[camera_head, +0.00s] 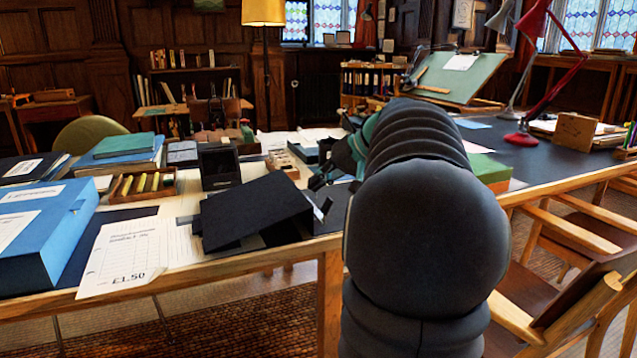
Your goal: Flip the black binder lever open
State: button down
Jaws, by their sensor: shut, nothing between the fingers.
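A black binder (252,208) lies on the desk just left of my arm, its cover raised at a slant. A small metallic piece (321,209) shows at its right end; I cannot tell whether it is the lever or how the lever stands. My gripper (320,181) is shut and empty, just above and behind the binder's right end. My dark arm hides part of the gripper and the desk beyond it. I cannot tell whether the fingertips touch the binder.
A blue box (45,235) and a price sheet (123,257) lie to the left. A wooden tray (143,186) and a black stand (219,166) sit behind the binder. A red lamp (526,137) stands at right, and wooden chairs (575,285) flank the desk's right side.

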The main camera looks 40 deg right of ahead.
jog(key=shift+r, duration=0.2)
jog(key=shift+r, duration=0.2)
jog(key=s+d+r+p, duration=0.1)
jog(key=s+r+p, duration=0.1)
jog(key=s+r, duration=0.6)
notch_tip(320, 180, up, 3)
jog(key=shift+s+d+f, duration=0.2)
jog(key=shift+s+d, duration=0.05)
dwell(0.4)
